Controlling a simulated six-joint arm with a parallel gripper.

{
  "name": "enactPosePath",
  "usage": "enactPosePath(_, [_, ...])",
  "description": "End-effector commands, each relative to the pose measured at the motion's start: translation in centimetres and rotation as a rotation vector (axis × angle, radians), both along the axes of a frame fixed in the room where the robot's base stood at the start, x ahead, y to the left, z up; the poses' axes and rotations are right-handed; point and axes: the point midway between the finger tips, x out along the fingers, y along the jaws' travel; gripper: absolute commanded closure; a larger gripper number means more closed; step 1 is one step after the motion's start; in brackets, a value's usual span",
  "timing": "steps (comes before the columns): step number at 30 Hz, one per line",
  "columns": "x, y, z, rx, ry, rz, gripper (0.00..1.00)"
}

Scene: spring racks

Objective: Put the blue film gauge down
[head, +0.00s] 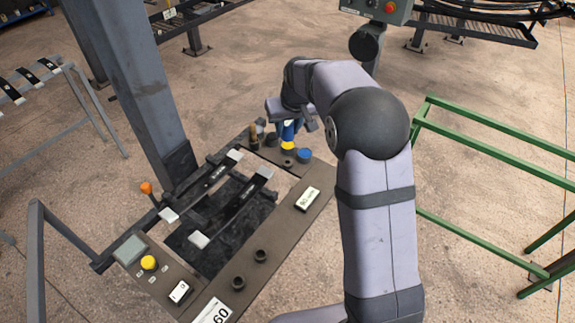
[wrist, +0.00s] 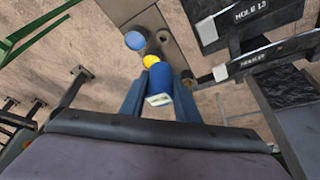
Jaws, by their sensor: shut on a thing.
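The blue film gauge (head: 289,131) is a blue cylinder, upright or nearly so, above the far end of the brown bench panel. In the wrist view the gauge (wrist: 160,77) sits between both fingers and has a pale label on its near end. My gripper (wrist: 161,92) is shut on it; in the head view my gripper (head: 292,120) partly hides it. A yellow piece (head: 288,147) shows just below the gauge; I cannot tell whether it belongs to it. The gauge's lower end and any contact with the panel are hidden.
A round blue piece (head: 304,156) sits close by on the panel, beside a dark socket (head: 288,163). A brown-handled item (head: 254,138) stands to the left. Dark spring leaves (head: 245,207) lie across the rack. A steel post (head: 133,85) rises at left; green rails (head: 490,150) stand at right.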

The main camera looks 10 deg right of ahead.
Motion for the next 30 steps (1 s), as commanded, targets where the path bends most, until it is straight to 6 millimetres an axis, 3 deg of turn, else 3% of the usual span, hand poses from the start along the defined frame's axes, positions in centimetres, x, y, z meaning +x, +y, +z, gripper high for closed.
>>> enactPosePath(7, [-0.1,0.0,-0.8,0.000,0.001,0.007,0.96])
enactPosePath(18, [-0.1,0.0,-5.7,-0.001,0.001,0.006,0.96])
enactPosePath(26, [-0.1,0.0,-6.5,0.000,0.000,0.006,0.96])
enactPosePath(30, [-0.2,0.0,-7.9,0.000,0.004,0.007,0.96])
